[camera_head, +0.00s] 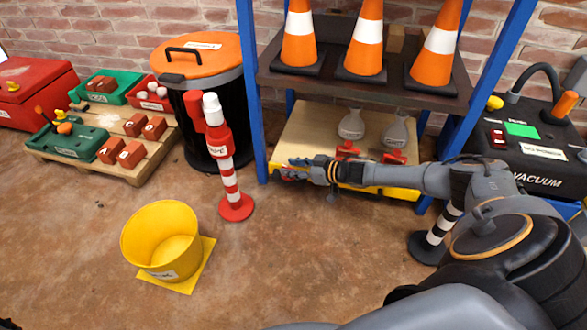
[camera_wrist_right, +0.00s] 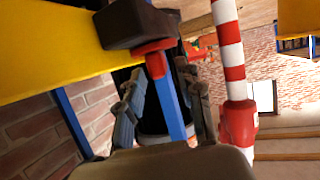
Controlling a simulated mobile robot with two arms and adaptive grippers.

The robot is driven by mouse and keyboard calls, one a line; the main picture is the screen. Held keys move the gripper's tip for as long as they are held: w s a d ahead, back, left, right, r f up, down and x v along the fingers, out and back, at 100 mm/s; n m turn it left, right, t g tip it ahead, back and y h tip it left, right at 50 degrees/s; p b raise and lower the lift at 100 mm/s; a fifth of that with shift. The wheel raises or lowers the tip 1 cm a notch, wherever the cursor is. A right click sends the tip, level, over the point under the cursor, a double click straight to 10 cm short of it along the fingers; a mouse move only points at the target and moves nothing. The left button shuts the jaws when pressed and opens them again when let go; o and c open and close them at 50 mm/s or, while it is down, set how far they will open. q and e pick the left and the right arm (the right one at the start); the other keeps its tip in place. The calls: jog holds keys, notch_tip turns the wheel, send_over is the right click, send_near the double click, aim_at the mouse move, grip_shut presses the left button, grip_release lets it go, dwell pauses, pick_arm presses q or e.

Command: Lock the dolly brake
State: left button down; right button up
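The dolly appears to be the low wooden platform (camera_head: 300,135) with a yellow front edge (camera_head: 390,193), under the shelf of the blue rack. The yellow edge fills the upper left of the right wrist view (camera_wrist_right: 50,50). There a dark block (camera_wrist_right: 138,25) with a red piece (camera_wrist_right: 154,60), possibly the brake, sits at its end. My right gripper (camera_head: 292,168) is at the platform's front left corner. Its fingers (camera_wrist_right: 168,105) are apart, below the red piece, with a blue bar visible between them. Contact cannot be told. My left gripper is not in view.
Two grey sacks (camera_head: 351,124) and red pieces (camera_head: 395,157) are on the platform. A red-and-white post (camera_head: 229,175) stands left of my right gripper. A yellow bucket (camera_head: 163,242) stands front left. The blue rack post (camera_head: 252,90) is close by. Middle floor is clear.

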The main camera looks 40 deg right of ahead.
jog(key=shift+s+f, duration=0.1)
jog(key=shift+s, duration=0.2)
jog(key=v, duration=1.1)
jog(key=shift+d+r, duration=0.2)
jog(key=shift+r, duration=0.1)
jog(key=shift+s, duration=0.1)
